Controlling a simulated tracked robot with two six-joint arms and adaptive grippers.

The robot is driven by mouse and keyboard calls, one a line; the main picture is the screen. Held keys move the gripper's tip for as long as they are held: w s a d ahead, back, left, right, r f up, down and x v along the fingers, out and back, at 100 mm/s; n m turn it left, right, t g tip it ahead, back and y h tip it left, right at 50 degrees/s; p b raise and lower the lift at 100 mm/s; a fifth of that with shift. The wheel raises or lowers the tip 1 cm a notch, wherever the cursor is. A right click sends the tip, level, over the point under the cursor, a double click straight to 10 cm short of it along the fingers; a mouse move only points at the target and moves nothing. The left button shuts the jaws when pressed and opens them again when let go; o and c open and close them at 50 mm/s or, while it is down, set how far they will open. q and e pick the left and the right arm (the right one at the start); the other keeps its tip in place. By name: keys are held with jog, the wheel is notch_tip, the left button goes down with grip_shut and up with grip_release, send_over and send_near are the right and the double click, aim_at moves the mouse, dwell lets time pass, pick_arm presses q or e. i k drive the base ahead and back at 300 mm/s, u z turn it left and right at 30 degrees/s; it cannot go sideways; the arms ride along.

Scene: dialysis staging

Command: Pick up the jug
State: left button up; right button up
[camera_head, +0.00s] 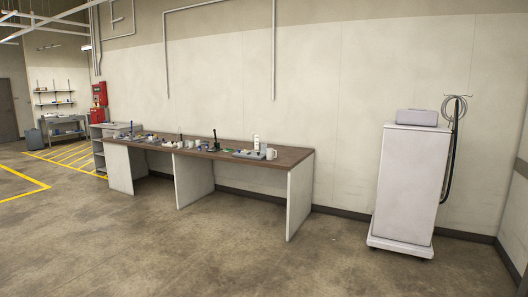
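A small white vessel (271,154), which looks like the jug, stands upright near the right end of a long brown-topped workbench (293,154). It is far off and small, so its details are hard to tell. A taller white object (256,142) stands just to its left, by a grey tray-like item (247,155). Neither of my grippers shows in the head view.
Several small items crowd the bench top to the left. A white wheeled cabinet (405,190) with a grey box (417,117) on top and a hose stand (452,150) stands at right. The concrete floor before the bench is clear. Red cabinets (99,95) hang at left.

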aim_at(270, 151)
jog(key=z, duration=0.15)
jog(key=i, duration=1.25)
jog(key=z, duration=0.3)
jog(key=i, duration=2.85)
jog(key=u, duration=0.45)
jog(key=i, duration=1.55)
jog(key=u, duration=0.55)
jog(key=i, duration=0.8)
jog(key=u, duration=0.2)
